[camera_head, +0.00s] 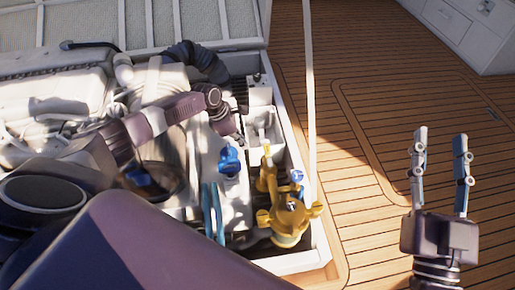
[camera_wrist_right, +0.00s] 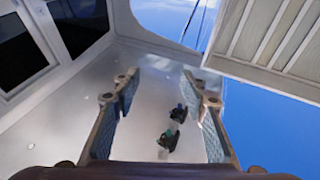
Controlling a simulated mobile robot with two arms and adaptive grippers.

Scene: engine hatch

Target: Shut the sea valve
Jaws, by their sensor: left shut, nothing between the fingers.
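A yellow valve (camera_head: 288,218) with rounded lobes and an upright yellow arm (camera_head: 267,172) stands in the front right corner of the engine hatch; I take it for the sea valve. A small blue part (camera_head: 297,177) sits beside it. My right gripper (camera_head: 440,146) is open and empty above the deck, right of the hatch. It also shows open in the right wrist view (camera_wrist_right: 162,92).
A white hatch rim (camera_head: 290,125) and a thin white post (camera_head: 309,90) border the hatch's right side. The wooden deck (camera_head: 370,100) beyond is clear.

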